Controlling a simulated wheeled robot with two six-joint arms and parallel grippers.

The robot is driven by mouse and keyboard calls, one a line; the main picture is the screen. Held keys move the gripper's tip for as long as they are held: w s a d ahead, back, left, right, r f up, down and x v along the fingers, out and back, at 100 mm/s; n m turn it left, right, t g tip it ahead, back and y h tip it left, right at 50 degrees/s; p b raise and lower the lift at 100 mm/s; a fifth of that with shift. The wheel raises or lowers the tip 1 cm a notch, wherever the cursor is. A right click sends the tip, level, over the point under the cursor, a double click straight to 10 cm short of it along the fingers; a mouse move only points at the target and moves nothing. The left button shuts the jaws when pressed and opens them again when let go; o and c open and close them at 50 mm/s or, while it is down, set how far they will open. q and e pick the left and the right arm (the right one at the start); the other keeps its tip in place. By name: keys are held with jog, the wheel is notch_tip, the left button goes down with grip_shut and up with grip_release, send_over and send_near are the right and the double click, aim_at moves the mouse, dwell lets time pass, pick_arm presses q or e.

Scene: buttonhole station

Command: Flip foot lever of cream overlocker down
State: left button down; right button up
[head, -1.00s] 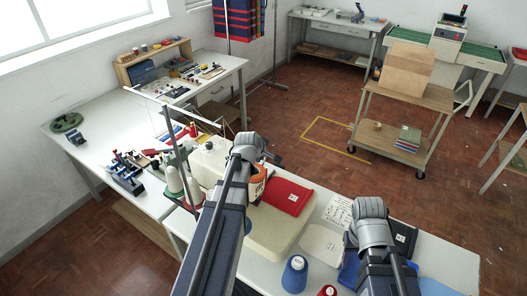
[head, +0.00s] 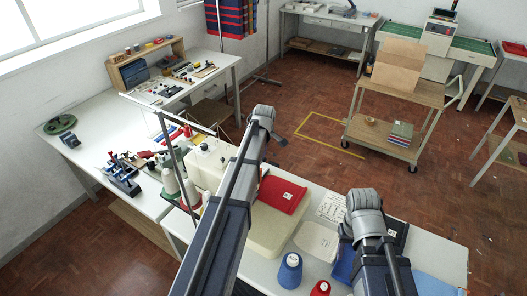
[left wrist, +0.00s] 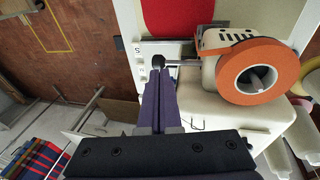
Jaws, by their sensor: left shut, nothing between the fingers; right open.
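The cream overlocker (head: 208,165) stands on the white table in the head view, partly behind my left arm. In the left wrist view its cream body (left wrist: 240,118) fills the right side, with an orange-rimmed wheel (left wrist: 283,70). A short metal bar (left wrist: 183,62) sticks out left from the body and may be the foot lever. My left gripper (left wrist: 159,70) is shut and empty, its tips at the bar's left end; I cannot tell whether they touch.
A red cloth (head: 282,194) lies beside the overlocker. A blue cone (head: 290,270) and a red cone (head: 320,288) stand at the near edge. Thread cones (head: 171,182) and a thin upright stand are left of the machine. A white pad (head: 317,241) lies between the arms.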

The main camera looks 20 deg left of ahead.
pick_arm(q)
jog(key=shift+s+a, duration=0.1)
jog(key=shift+s, duration=0.45)
jog(key=shift+r, duration=0.15)
notch_tip(320, 180, up, 14)
jog(key=w+d+p, duration=0.1)
jog(key=d+p, duration=0.1)
jog(key=p, duration=1.1)
jog(key=shift+d+f+p, duration=0.2)
jog(key=shift+f+p, duration=0.05)
jog(key=shift+p, duration=0.15)
jog(key=shift+w, duration=0.1)
